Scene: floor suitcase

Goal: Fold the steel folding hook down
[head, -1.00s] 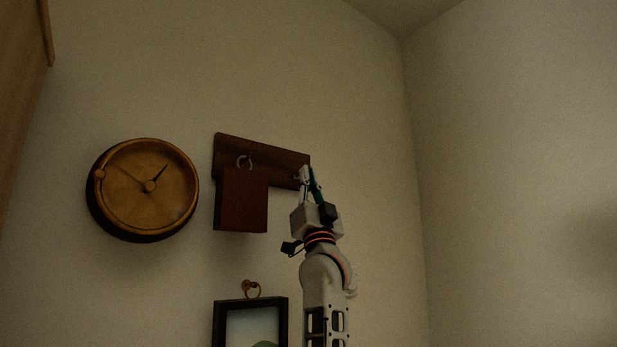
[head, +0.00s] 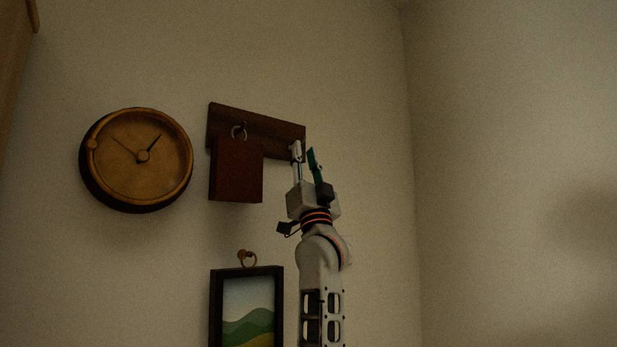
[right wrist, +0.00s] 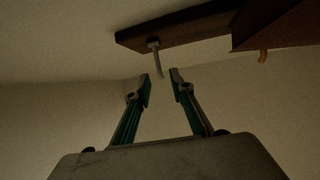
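The steel folding hook (right wrist: 156,58) shows in the right wrist view as a thin grey rod on the underside of a dark wooden wall board (right wrist: 180,27). It sticks out from the board, and its tip ends near the gap between my right fingertips. In the head view the board (head: 285,132) is on the wall; the hook cannot be told clearly from my finger there. My right gripper (head: 304,152) is at the board's right end, fingers up. In the right wrist view the gripper (right wrist: 161,88) is open and empty, just below the hook. My left gripper is not in view.
A dark red-brown panel (head: 236,170) hangs by a ring from the board, left of my gripper. A round brass clock (head: 140,180) is further left. A framed landscape picture (head: 248,300) hangs below. The wall to the right is bare.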

